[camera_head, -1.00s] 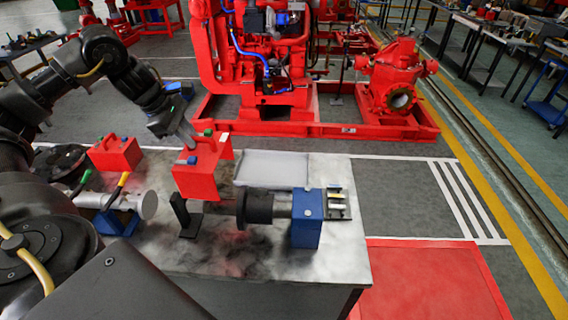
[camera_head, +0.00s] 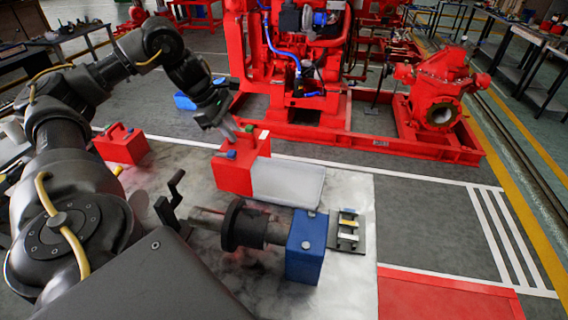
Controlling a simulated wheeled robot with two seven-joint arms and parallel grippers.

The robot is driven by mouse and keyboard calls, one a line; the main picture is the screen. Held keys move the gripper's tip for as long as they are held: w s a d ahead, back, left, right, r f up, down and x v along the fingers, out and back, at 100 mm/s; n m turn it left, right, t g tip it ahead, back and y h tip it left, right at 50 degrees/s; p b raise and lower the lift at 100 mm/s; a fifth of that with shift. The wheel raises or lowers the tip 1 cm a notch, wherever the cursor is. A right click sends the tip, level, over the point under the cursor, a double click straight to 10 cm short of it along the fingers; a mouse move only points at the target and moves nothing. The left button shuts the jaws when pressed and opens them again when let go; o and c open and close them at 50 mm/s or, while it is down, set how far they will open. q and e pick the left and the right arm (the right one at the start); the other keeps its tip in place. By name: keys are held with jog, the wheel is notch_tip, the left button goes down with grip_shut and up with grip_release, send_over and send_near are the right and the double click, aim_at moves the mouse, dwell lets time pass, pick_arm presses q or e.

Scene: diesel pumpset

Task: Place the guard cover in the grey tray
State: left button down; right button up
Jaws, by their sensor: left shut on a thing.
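The red guard cover (camera_head: 236,175) is a box-like piece with small green and blue parts near its top. My left gripper (camera_head: 229,136) is shut on its upper part from above and holds it upright. The pale grey tray (camera_head: 290,184) lies flat on the bench, to the right of the cover. The cover hides the tray's left end. I cannot tell whether the cover touches the tray or hangs just above it. My right gripper is out of view.
A black coupling and shaft (camera_head: 241,228) with a blue block (camera_head: 306,247) stand in front of the tray. A black hand crank (camera_head: 169,205) stands to the left. Another red box (camera_head: 122,145) sits at the back left. A red pumpset (camera_head: 300,100) stands beyond the bench.

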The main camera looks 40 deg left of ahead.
aim_at(259, 132)
pick_arm(q)
jog(key=shift+w+f, duration=0.2)
jog(key=shift+f, duration=0.2)
jog(key=shift+w+f, duration=0.1)
jog(key=shift+w, duration=0.2)
jog(key=shift+w+f, duration=0.15)
jog(key=shift+w, duration=0.05)
jog(key=w+f, duration=0.1)
jog(key=w, duration=0.1)
jog(key=w+f+b, duration=0.1)
jog(key=w, duration=0.1)
jog(key=w+d+f+b, duration=0.1)
jog(key=w, duration=0.2)
jog(key=shift+w+d+f, duration=0.1)
jog(key=shift+f, duration=0.05)
jog(key=w+f+p, duration=0.1)
jog(key=w+f, duration=0.4)
jog(key=f, duration=0.4)
jog(key=shift+w+d+f, duration=0.15)
jog(key=shift+w+d, duration=0.15)
jog(key=shift+w, duration=0.05)
jog(key=c, duration=1.4)
grip_release()
jog(key=shift+d, duration=0.1)
jog(key=shift+o, duration=0.2)
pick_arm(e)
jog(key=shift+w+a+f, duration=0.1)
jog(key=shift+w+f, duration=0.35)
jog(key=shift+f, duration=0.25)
